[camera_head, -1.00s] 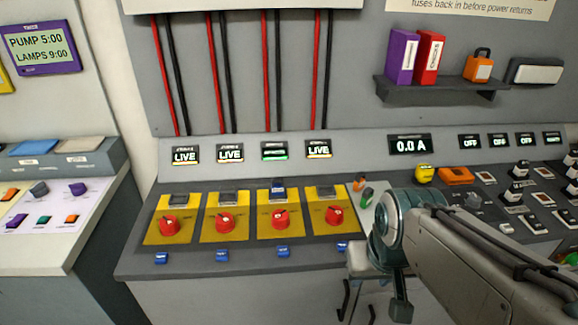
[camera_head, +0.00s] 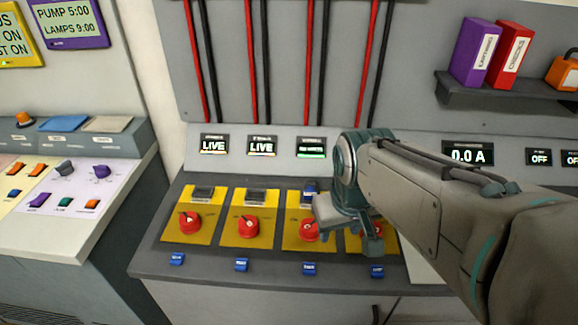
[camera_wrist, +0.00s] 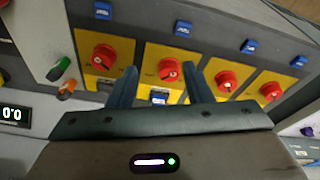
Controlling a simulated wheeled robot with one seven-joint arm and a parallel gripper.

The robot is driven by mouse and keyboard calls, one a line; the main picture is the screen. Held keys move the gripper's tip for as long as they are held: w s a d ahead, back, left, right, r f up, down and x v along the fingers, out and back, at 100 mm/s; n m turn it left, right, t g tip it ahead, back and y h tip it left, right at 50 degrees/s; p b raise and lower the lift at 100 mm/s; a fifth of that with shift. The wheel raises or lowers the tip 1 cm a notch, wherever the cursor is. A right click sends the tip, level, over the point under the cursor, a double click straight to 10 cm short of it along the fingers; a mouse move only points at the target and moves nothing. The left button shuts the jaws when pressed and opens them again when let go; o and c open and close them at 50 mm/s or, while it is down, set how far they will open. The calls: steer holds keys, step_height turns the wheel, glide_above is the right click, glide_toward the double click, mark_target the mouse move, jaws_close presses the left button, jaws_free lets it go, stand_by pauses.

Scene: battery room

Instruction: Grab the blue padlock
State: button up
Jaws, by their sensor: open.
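A small blue piece, which looks like the blue padlock (camera_head: 309,188), sits at the top of the third yellow switch panel, above its red knob (camera_head: 309,231). In the wrist view the padlock (camera_wrist: 159,97) shows between the fingers, near the hand's edge; its shackle cannot be made out. My gripper (camera_wrist: 161,72) is open and empty, its two blue-grey fingers over the third panel on either side of that panel's knob.
Several small blue tags (camera_head: 241,265) line the console's front edge. Other red knobs (camera_head: 190,222) stand close by. A green piece (camera_wrist: 58,69) and an orange piece (camera_wrist: 66,88) lie beside the panels. Displays (camera_head: 262,146) stand behind; a shelf (camera_head: 470,90) with binders is at right.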

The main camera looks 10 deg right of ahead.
steer(key=w+r+n+g, duration=0.2)
steer(key=w+n, duration=0.6)
steer(key=w, duration=0.6)
steer(key=n, duration=0.6)
glide_above(311, 182)
step_height(311, 182, down, 3)
steer(key=shift+g, duration=0.3)
step_height(311, 182, down, 8)
steer(key=shift+s+r, duration=0.1)
steer(key=shift+s, duration=0.05)
steer(key=shift+w+f+p, duration=0.2)
steer(key=shift+f+p, duration=0.25)
steer(key=shift+f, duration=2.3)
steer(key=shift+c, duration=0.3)
jaws_close()
